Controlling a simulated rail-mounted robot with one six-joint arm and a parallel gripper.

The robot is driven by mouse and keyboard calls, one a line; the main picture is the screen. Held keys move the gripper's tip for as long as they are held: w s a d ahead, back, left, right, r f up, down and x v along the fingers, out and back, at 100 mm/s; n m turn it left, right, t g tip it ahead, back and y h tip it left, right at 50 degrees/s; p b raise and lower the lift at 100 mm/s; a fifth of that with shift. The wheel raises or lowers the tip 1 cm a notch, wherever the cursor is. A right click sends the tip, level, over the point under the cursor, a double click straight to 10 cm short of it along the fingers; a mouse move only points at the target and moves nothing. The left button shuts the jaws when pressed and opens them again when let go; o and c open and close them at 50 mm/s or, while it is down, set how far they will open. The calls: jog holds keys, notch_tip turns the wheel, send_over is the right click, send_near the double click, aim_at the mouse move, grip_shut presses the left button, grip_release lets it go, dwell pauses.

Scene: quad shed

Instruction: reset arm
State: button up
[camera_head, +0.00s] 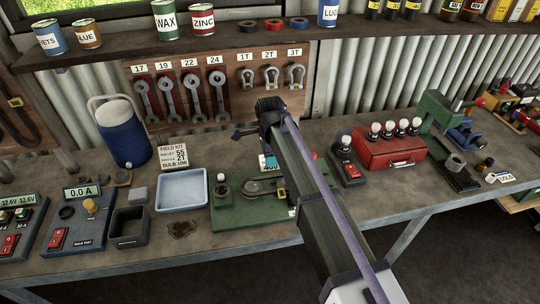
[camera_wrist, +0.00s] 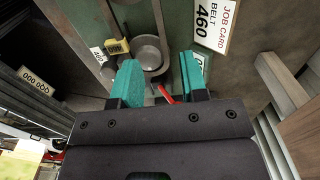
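My gripper shows from behind in the wrist view (camera_wrist: 160,78), with two teal fingers standing apart and nothing held between them.
A job card reading BELT 460 (camera_wrist: 216,22) stands beside the board. Wrenches and shackles hang behind. A shelf (camera_head: 235,37) overhangs the bench.

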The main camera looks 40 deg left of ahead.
jog(key=shift+r, duration=0.45)
jog(key=s+d+n+b, duration=0.1)
jog(key=d+n, duration=0.3)
jog(key=d, duration=2.4)
jog(key=s+d+f+n, duration=0.1)
jog(key=s+d+n, duration=0.2)
jog(key=d, duration=2.5)
jog(key=shift+s+d+f+n+b, duration=0.15)
jog(key=shift+f+n+b, duration=0.2)
jog(key=shift+n, duration=0.45)
